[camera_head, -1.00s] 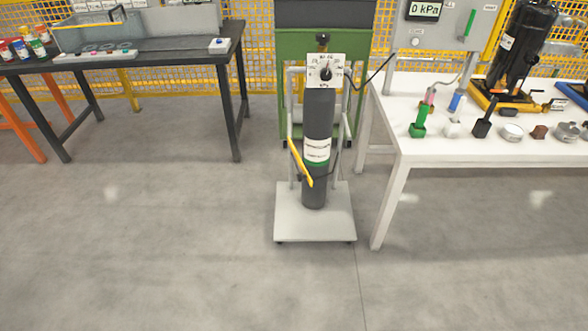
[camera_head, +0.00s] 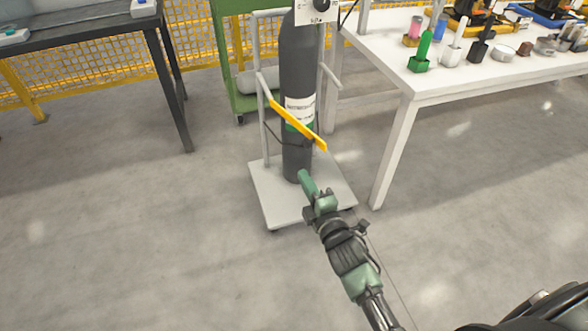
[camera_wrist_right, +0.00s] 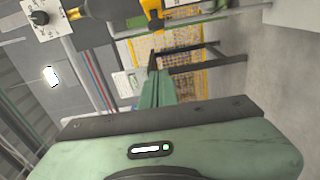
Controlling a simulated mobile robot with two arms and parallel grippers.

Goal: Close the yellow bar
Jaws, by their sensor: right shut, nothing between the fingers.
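The yellow bar (camera_head: 297,123) hangs on the cart's left post. It slants down to the right across the dark gas cylinder (camera_head: 296,68). Its right end stands clear of the right post, in front of the cylinder. My right gripper (camera_head: 306,182) is shut and empty, below the bar and in front of the cylinder's foot, apart from the bar in this view. In the wrist view its closed green fingers (camera_wrist_right: 155,88) show, with a yellow piece (camera_wrist_right: 146,12) at the top edge that appears to be the bar. My left gripper is out of view.
The cylinder stands on a cart with a pale base plate (camera_head: 263,198). A white table (camera_head: 395,70) with small parts is close on the right. A dark table (camera_head: 80,33) stands at the left, a green cabinet (camera_head: 228,60) behind. The floor in front is clear.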

